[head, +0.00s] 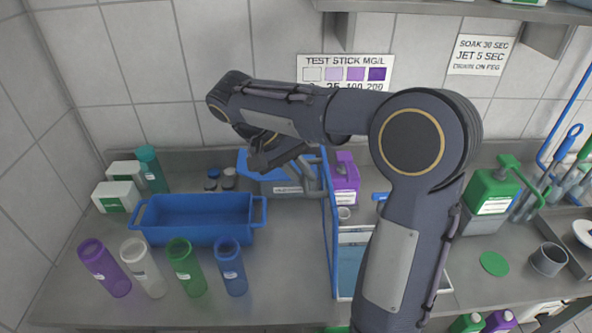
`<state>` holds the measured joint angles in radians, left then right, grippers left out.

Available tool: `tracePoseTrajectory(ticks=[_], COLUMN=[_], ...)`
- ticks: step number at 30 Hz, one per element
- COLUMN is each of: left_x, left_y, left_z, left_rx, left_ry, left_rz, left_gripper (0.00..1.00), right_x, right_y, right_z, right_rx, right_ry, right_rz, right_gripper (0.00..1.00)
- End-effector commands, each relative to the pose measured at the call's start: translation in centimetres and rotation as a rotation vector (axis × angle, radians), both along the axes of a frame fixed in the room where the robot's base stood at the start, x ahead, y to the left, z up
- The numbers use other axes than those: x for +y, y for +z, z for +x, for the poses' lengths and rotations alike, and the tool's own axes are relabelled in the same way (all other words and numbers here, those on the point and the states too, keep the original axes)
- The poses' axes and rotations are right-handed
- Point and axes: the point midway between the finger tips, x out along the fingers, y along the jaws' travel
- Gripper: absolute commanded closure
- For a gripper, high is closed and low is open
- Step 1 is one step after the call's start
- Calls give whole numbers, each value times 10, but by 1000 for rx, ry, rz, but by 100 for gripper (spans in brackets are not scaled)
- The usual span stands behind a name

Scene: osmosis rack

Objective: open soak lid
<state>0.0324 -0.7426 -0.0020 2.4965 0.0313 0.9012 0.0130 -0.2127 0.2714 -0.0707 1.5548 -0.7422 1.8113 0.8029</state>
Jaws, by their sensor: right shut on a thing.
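The soak bath (350,262) is a pale-rimmed tub with blue inside, right of centre on the counter and partly hidden by my right arm. Its blue lid (331,235) stands up nearly vertical at the tub's left edge and shows almost edge-on. My right arm reaches over from the right. My right gripper (312,182) is at the left side of the upright lid, near its upper part, shut on the lid. The exact grip point is small and partly hidden by the wrist. My left gripper is out of view.
A blue tray (195,222) sits left, with several coloured bottles (186,266) in front. A grey box with a blue top (262,180) is behind the gripper. A purple jug (344,178) stands behind the tub.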

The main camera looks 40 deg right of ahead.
Motion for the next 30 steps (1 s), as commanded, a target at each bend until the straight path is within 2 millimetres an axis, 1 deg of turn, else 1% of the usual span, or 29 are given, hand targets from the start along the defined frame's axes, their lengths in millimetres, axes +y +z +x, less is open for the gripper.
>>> tracePoseTrajectory(ticks=[1, 9, 10, 15, 24, 26, 30], left_x=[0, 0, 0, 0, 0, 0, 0], left_y=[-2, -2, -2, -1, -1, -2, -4], left_z=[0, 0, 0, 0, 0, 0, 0], left_rx=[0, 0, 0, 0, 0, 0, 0], left_ry=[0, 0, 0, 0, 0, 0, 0], left_rz=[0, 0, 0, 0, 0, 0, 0], left_gripper=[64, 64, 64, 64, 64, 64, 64], right_x=[0, 0, 0, 0, 1, 3, 14], right_y=[-7, -7, -7, -5, -1, 3, 20], right_z=[-2, -2, -2, -2, 0, 2, 9], right_rx=[17, 17, 16, 12, 5, 4, 2], right_ry=[-4, -4, -5, -4, -1, -1, 0], right_rz=[3, 3, 2, 1, 0, -1, 0], right_gripper=[100, 100, 86, 66, 66, 66, 66])
